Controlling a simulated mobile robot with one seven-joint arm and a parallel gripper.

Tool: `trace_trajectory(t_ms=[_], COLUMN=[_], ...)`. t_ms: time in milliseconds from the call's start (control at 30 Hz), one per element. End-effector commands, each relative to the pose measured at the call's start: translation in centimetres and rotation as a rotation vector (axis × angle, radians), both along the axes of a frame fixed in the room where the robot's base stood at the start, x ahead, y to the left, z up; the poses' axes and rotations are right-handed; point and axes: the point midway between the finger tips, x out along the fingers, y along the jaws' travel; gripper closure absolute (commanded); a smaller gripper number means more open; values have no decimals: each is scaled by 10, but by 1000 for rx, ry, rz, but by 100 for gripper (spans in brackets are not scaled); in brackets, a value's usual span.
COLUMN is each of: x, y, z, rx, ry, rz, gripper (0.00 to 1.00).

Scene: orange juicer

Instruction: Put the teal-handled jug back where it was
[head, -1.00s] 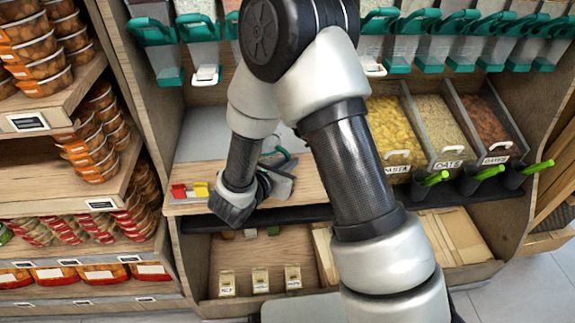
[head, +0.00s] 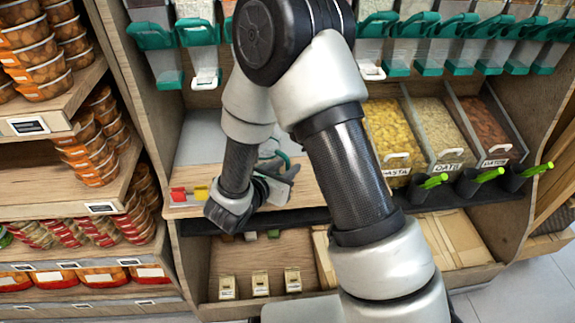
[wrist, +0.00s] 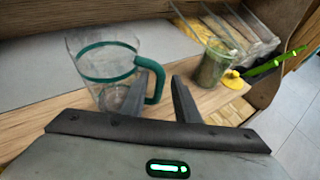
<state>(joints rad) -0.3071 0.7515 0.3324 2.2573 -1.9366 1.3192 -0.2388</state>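The clear jug with a teal band and teal handle (wrist: 108,62) stands upright on the wooden counter, left of centre in the wrist view. In the wrist view my gripper (wrist: 160,88) is open. Its left finger overlaps the jug's lower right side, and the teal handle shows in the gap between the two fingers. I cannot tell whether a finger touches the jug.
Bins (head: 400,135) and green-handled scoops (head: 488,174) lie right.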

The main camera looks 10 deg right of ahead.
Motion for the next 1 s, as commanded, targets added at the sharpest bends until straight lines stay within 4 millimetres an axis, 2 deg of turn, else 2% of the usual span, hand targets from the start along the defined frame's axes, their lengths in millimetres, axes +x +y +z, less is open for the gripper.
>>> trace_trajectory(t_ms=[400,600,733,867,967,1000], x=[-66,-81,-83,-83,-92,-100], y=[45,54,54,27,-18,-40], z=[35,41,43,64,96,109], rx=[0,0,2,40,126,176], ry=[-1,0,-3,-32,-83,-110], rz=[4,1,-6,-118,-324,-430], gripper=[71,71,71,71,71,71])
